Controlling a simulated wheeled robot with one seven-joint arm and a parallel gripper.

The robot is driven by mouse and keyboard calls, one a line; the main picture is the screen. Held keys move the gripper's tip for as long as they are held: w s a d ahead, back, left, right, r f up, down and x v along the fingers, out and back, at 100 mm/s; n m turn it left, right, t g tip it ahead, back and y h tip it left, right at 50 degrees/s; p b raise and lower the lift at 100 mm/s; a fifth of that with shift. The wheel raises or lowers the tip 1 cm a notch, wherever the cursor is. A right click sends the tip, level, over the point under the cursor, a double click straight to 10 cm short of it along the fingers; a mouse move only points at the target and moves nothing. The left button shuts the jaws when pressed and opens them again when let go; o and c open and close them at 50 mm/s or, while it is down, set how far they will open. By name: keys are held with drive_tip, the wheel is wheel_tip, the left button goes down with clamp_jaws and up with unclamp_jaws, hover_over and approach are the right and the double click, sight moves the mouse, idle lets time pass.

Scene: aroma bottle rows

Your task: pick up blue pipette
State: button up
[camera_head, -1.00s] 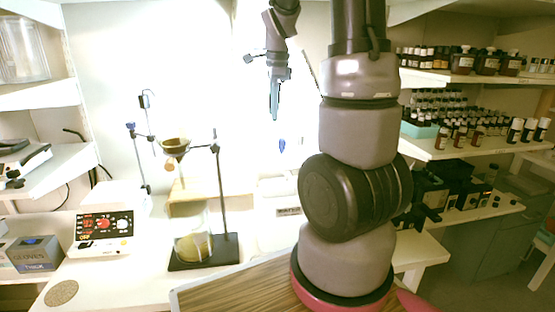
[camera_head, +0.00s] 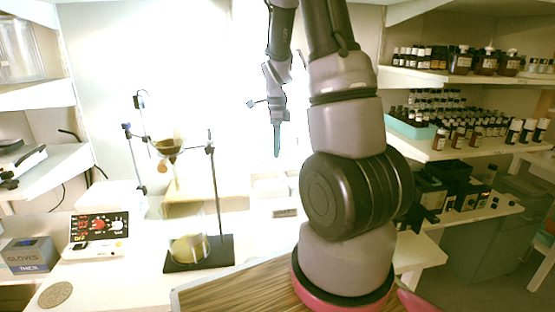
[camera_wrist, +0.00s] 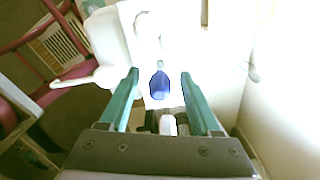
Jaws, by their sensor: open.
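The blue pipette (camera_wrist: 160,86) shows in the wrist view as a dark blue bulb-shaped piece with a small pale tip. It appears between the two teal fingers of my gripper (camera_wrist: 160,76), with a gap on each side. My gripper is open and empty, and I cannot tell how far beyond the fingers the pipette is. In the head view my gripper (camera_head: 276,152) points down above the back of the white bench. The pipette is not visible there, seemingly hidden by the gripper.
A ring stand (camera_head: 213,200) with a glass flask (camera_head: 188,248) stands left of my gripper in the head view. Bottle shelves (camera_head: 440,152) are at the right.

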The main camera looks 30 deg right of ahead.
drive_tip(key=shift+f, duration=0.65)
drive_tip(key=c, duration=0.8)
drive_tip(key=shift+r, duration=0.1)
wheel_tip(320, 180, up, 10)
drive_tip(key=shift+f, duration=0.1)
drive_tip(key=shift+s, duration=0.1)
